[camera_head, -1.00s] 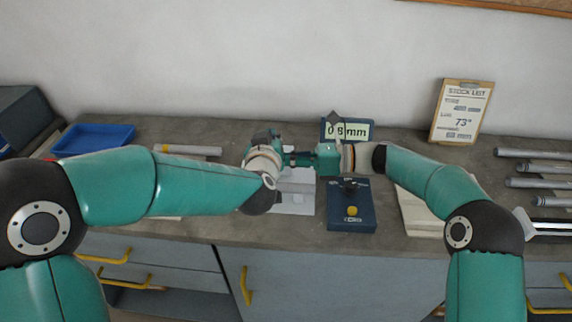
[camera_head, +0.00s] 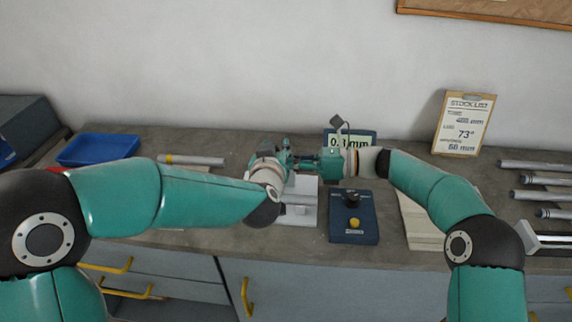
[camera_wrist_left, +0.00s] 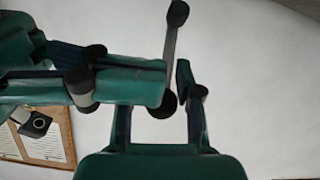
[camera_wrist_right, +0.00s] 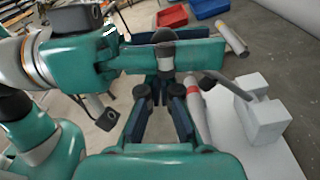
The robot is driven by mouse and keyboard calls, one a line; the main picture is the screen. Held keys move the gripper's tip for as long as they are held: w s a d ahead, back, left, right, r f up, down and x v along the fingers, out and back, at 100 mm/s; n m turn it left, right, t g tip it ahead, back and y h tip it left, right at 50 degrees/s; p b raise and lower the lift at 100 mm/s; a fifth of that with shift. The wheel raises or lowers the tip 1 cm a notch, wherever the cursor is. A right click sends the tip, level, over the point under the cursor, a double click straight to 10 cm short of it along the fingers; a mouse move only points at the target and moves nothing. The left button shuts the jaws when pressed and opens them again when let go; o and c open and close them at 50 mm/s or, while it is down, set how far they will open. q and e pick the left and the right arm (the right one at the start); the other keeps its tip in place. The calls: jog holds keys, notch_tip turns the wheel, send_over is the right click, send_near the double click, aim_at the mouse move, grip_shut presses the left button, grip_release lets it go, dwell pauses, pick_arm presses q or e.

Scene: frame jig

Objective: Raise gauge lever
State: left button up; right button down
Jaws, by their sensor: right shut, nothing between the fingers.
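The gauge, seen in the right wrist view as a pale grey block (camera_wrist_right: 265,112) on a white plate, has a dark bar with a black knob (camera_wrist_right: 207,82), probably its lever, slanting from it. My right gripper (camera_wrist_right: 160,82) is shut and empty, in front of my left gripper and apart from the block. My left gripper (camera_head: 290,160) is above the gauge plate (camera_head: 300,215), close to the right one. Its fingers stand apart in the left wrist view (camera_wrist_left: 160,85). A grey link with dark round ends (camera_wrist_left: 171,55) crosses between them; I cannot tell whose it is.
A display (camera_head: 362,138) reading in mm stands behind, partly covered. A blue box (camera_head: 354,235) with a black knob and yellow button sits right of the plate. A blue tray (camera_head: 98,150), tubes (camera_head: 545,180) and a stock list clipboard (camera_head: 463,125) lie further out.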

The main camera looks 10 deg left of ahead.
pick_arm(q)
jog(key=shift+f, duration=0.25)
